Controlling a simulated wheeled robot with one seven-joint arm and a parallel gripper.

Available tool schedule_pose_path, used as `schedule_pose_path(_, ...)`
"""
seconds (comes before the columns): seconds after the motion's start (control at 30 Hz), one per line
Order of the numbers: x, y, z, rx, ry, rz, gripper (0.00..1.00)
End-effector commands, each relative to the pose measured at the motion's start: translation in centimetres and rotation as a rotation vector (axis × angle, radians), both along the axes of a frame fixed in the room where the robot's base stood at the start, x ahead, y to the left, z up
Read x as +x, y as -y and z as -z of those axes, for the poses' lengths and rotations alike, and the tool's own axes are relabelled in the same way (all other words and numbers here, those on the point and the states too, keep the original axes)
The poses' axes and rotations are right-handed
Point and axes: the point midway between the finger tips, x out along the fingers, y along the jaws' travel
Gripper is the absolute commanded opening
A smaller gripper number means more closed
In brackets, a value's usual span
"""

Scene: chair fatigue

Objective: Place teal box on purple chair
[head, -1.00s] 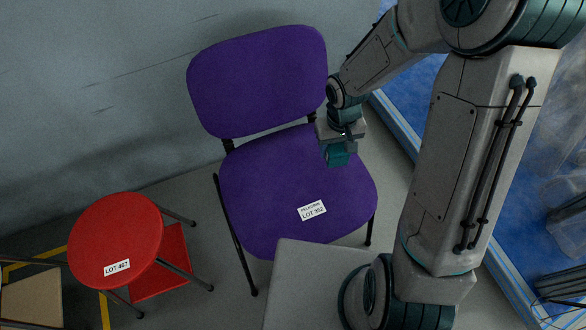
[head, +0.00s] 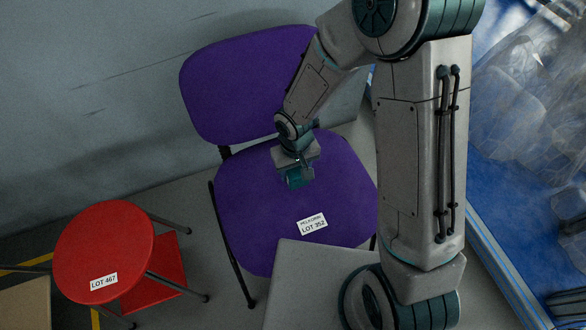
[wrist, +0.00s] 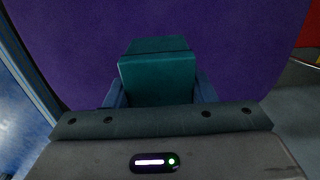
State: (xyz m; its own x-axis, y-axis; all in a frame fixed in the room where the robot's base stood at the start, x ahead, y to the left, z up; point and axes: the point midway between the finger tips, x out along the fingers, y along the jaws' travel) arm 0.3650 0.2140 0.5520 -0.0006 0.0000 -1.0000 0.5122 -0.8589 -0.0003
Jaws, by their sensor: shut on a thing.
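The purple chair (head: 345,190) stands in the middle of the head view, with its backrest against the wall side and a white label reading LOT 352 on its seat. My gripper (head: 300,178) is over the rear middle of the seat. It is shut on the teal box (head: 298,179), which hangs below the fingers. In the wrist view the teal box (wrist: 157,75) sits between the two fingers, with purple fabric (wrist: 70,50) filling most of the background. I cannot tell whether the box touches the seat.
A red stool (head: 104,250) labelled LOT 467 stands left of the chair. A grey wall (head: 90,90) rises behind. Blue sheeting (head: 500,180) with clear plastic (head: 530,100) lies to the right. The front of the seat is clear.

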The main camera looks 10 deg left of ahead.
Motion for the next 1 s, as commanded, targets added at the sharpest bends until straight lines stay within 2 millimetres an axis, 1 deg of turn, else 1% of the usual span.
schedule_pose_path(0.03,0.2,-0.4,0.7,-0.001,-0.001,-0.003,0.23)
schedule_pose_path(0.27,0.4,-1.1,1.5,-0.001,-0.001,-0.01,0.23)
schedule_pose_path(0.37,0.3,-1.2,2.6,-0.001,-0.001,-0.013,0.23)
schedule_pose_path(0.5,0.3,-1.3,4.5,-0.001,-0.002,-0.016,0.23)
schedule_pose_path(0.57,0.3,-1.3,5.1,-0.001,-0.002,-0.017,0.23)
schedule_pose_path(0.87,0.3,-1.2,5.0,0.0,0.0,-0.014,0.23)
schedule_pose_path(0.97,0.4,-1.2,5.4,-0.001,-0.001,-0.013,0.23)
schedule_pose_path(1.0,0.4,-1.2,5.3,-0.001,-0.001,-0.012,0.55)
